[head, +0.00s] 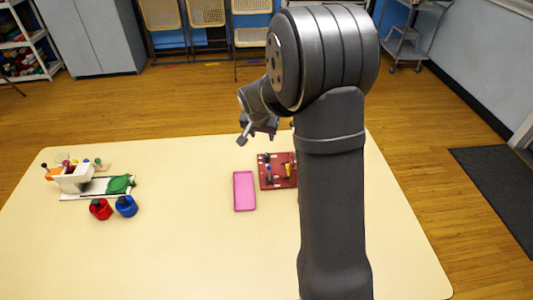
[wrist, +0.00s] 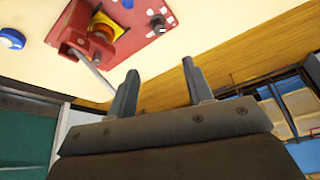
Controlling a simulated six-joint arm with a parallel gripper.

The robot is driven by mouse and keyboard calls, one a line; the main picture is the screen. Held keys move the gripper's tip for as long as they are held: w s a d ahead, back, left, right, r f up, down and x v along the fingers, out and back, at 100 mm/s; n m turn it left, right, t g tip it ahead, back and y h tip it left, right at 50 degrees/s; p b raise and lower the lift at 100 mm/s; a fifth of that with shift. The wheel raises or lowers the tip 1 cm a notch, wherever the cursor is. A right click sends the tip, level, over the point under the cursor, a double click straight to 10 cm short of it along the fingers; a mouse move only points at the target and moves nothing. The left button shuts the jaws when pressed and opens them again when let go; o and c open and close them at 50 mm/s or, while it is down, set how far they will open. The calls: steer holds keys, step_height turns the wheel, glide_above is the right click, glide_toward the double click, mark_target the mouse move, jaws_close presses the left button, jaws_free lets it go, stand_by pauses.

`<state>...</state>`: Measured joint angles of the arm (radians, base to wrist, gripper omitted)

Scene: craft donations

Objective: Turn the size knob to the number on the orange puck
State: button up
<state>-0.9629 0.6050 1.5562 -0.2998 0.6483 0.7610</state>
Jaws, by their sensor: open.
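A red panel (head: 266,181) stands on the table, partly hidden behind my arm in the head view. In the wrist view the red panel (wrist: 136,44) carries a small dark knob (wrist: 158,22) with pale marks around it. A yellow-orange piece (wrist: 106,26) sits by a raised red block on the panel; I cannot tell if it is the orange puck, and I can read no number. My gripper (head: 257,137) is open and empty, above the table's far edge. Its fingers (wrist: 160,88) are spread and apart from the knob in the wrist view.
A pink tray (head: 244,191) lies left of the panel. Farther left are a white box (head: 74,182), a green piece (head: 119,184), a red cup (head: 101,209) and a blue cup (head: 126,206). The table's front middle is clear. A grey bar (wrist: 92,70) extends from the red block.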

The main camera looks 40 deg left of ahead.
mark_target(266, 154)
steer(key=x, duration=1.6)
steer(key=shift+w+a+f, duration=0.1)
steer(key=shift+w+f, duration=0.05)
steer(key=shift+f, duration=0.05)
steer(key=c, duration=1)
steer(key=shift+n, duration=0.3)
steer(key=n, duration=0.2)
steer(key=n+g+y, duration=0.1)
steer(key=n, duration=0.1)
steer(key=shift+w+n+y, duration=0.1)
steer(key=shift+n+y, duration=0.2)
steer(key=shift+n, duration=0.1)
steer(key=shift+n+g+y, duration=0.25)
steer(key=shift+n+g, duration=0.3)
steer(key=shift+n, duration=0.75)
steer(key=shift+n+g+y, duration=0.25)
steer(key=shift+n+g, duration=0.3)
steer(key=shift+n, duration=1.05)
